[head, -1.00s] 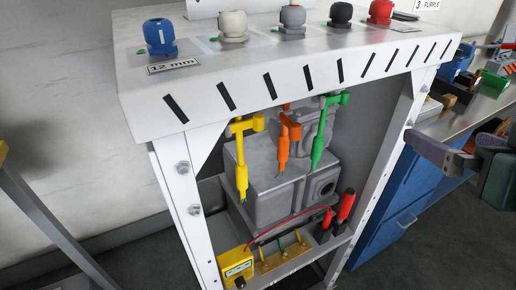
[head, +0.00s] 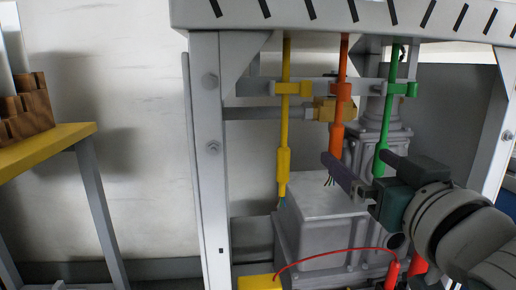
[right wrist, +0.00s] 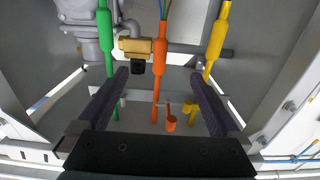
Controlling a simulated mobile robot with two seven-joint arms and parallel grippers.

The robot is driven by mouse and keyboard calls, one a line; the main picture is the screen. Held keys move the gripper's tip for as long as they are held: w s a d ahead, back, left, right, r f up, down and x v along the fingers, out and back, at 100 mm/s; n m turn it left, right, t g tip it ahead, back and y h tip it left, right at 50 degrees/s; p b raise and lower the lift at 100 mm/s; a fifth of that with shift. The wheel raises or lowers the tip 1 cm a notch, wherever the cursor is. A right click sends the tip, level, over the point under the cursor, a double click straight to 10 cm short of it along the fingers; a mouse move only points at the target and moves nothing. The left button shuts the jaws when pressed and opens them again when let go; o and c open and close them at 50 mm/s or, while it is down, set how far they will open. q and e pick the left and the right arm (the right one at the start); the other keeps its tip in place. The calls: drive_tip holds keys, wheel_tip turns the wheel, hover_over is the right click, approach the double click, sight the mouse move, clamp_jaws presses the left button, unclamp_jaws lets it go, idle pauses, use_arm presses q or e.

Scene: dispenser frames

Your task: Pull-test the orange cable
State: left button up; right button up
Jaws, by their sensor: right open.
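The orange cable (head: 337,135) hangs down from under the frame's top through an orange clip, with bare coloured wires at its lower end. It also shows in the right wrist view (right wrist: 160,85), between the two spread fingers with gaps on both sides. My right gripper (head: 356,157) is open beside the lower part of the orange cable; in its wrist view (right wrist: 160,75) it holds nothing. The yellow cable (head: 283,160) hangs to the left. The green cable (head: 382,140) hangs to the right, its lower end partly behind my gripper. My left gripper is not in view.
A grey machine housing (head: 320,200) stands behind and below the cables. A white frame post (head: 212,180) bounds the left side. A red wire (head: 320,252) arcs below from a yellow box (head: 258,282). A yellow table (head: 50,145) stands at far left.

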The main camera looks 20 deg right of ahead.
sight(339, 144)
drive_tip(key=shift+b+x, duration=0.95)
drive_tip(key=shift+x, duration=3.7)
clamp_jaws()
